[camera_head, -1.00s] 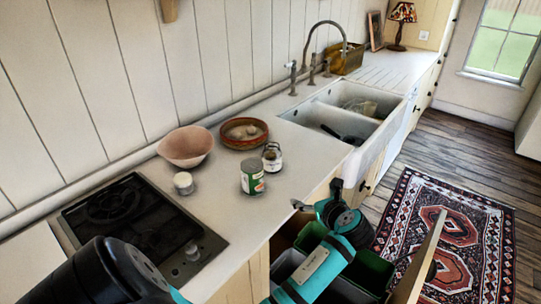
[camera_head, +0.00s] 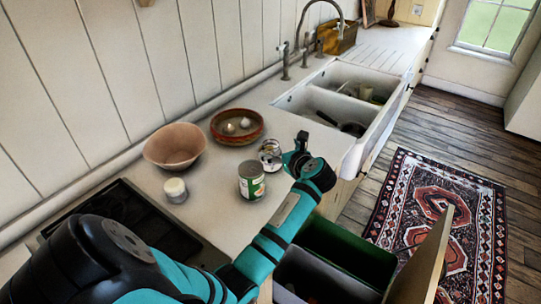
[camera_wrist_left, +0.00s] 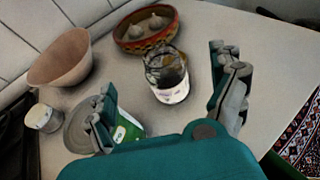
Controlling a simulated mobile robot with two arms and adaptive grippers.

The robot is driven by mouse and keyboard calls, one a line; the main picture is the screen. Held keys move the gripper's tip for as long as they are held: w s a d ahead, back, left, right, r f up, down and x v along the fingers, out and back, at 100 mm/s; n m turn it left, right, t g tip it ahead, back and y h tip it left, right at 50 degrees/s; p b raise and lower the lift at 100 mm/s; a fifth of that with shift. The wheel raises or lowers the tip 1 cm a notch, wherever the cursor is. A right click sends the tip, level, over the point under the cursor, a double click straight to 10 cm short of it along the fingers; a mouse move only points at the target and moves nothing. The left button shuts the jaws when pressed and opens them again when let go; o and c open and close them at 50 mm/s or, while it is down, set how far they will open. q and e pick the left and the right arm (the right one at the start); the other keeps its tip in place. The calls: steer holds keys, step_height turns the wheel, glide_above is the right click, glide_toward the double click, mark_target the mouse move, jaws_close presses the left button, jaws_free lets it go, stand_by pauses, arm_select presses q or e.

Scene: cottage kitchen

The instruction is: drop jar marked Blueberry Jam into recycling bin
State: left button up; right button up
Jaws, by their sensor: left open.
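A small glass jar (camera_head: 270,155) with a white label stands upright on the counter, between the bowls and the sink; its lettering is too small to read. In the left wrist view the jar (camera_wrist_left: 168,85) stands ahead, between my spread fingers. My left gripper (camera_head: 295,150) is open and empty, just right of the jar in the head view. Below the counter a pulled-out drawer holds a green bin (camera_head: 345,250) and a grey bin (camera_head: 300,275). My right gripper is out of view.
A green-labelled can (camera_head: 251,182) stands close to the jar and beside one finger in the wrist view. A small white-lidded jar (camera_head: 175,190), pink bowl (camera_head: 175,145), patterned bowl with garlic (camera_head: 237,127) and sink (camera_head: 330,110) are nearby. The drawer front (camera_head: 425,265) juts out.

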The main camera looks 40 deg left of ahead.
mark_target(268, 144)
arm_select(q)
steer(key=x, duration=0.4)
steer(key=shift+w+a+f+p, duration=0.1)
steer(key=shift+a+p, duration=0.1)
steer(key=shift+p, duration=0.2)
steer(key=x, duration=0.3)
steer(key=shift+a+f+p, duration=0.2)
steer(key=shift+f+p, duration=0.15)
steer(key=shift+w+a+f, duration=0.2)
steer(key=shift+a, duration=0.1)
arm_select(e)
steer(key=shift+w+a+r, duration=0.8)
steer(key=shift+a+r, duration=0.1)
arm_select(q)
steer(key=shift+c, duration=0.3)
steer(key=shift+d, duration=0.1)
steer(key=shift+c, duration=1.1)
steer(key=c, duration=1.2)
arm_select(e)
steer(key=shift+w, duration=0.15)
arm_select(q)
steer(key=shift+r, duration=0.15)
